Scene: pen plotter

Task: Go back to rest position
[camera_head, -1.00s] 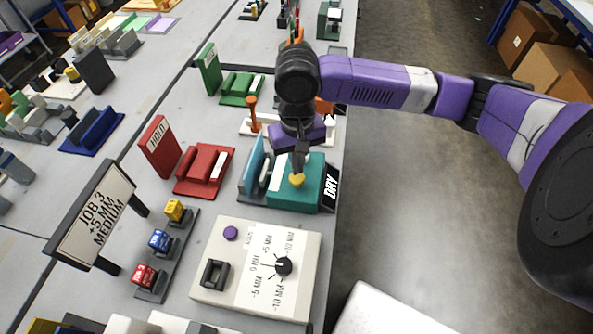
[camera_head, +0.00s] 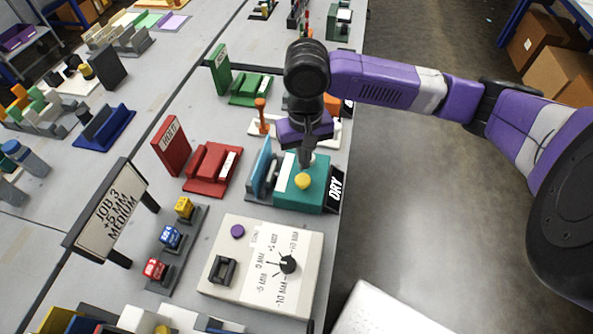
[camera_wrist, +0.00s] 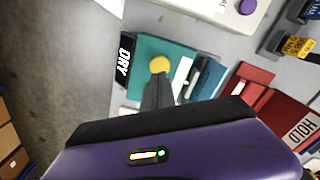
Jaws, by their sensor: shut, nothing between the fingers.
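My gripper (camera_head: 306,164) is shut and empty. It points down just above the teal box marked DRY (camera_head: 291,203), with its tips close to the yellow knob (camera_head: 304,181) on top of that box. I cannot tell whether the tips touch the knob. In the wrist view my closed fingers (camera_wrist: 157,86) end beside the yellow knob (camera_wrist: 160,65), on the teal box (camera_wrist: 148,45). My arm reaches in from the right over the table edge.
A cream control box (camera_head: 262,268) with a dial stands in front. A red HOLD stand (camera_head: 171,147), a JOB 3 sign (camera_head: 107,210) and colored blocks (camera_head: 171,236) lie to the left. A white and orange rack (camera_head: 263,119) is behind the teal box. Free floor (camera_head: 420,200) lies right.

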